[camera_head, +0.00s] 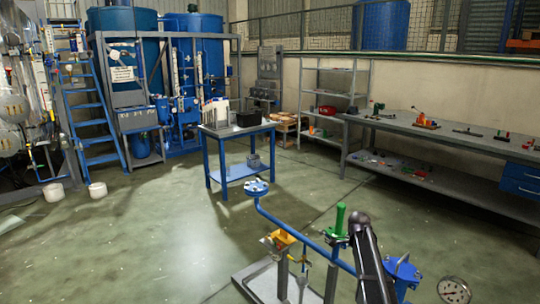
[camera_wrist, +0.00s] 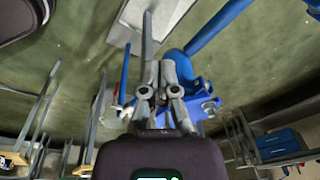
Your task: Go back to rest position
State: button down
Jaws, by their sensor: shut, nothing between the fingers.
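My gripper (camera_wrist: 160,75) shows in the middle of the wrist view. Its fingers are together and hold nothing. Blue pipework (camera_wrist: 225,22) and a blue flanged part (camera_wrist: 202,106) lie beyond it in that view, with floor around them. In the head view a dark arm link of mine (camera_head: 372,262) rises at the lower right, beside the pipe rig. I cannot make out the gripper's fingers there.
A pressure gauge (camera_head: 454,290) and a blue flanged fitting (camera_head: 403,270) stand right of my arm link. A small blue table (camera_head: 237,129) stands mid-room. A long workbench (camera_head: 450,132) runs along the right wall. Blue steps (camera_head: 88,110) and tanks stand at the left. Open floor (camera_head: 150,235) lies at lower left.

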jog(key=s+a+r+n+p, duration=0.3)
jog(key=s+a+n, duration=0.2)
jog(key=s, duration=0.3)
jog(key=s+a+r+n+y+p, duration=0.1)
jog(key=s+a+r+n+p, duration=0.2)
jog(key=s+a+n, duration=0.2)
jog(key=s+a+r+n+p, duration=0.3)
jog(key=s+a+n, duration=0.2)
jog(key=s+n, duration=0.5)
jog(key=s, duration=0.2)
jog(key=shift+s+r, duration=0.3)
jog(key=shift+s, duration=0.1)
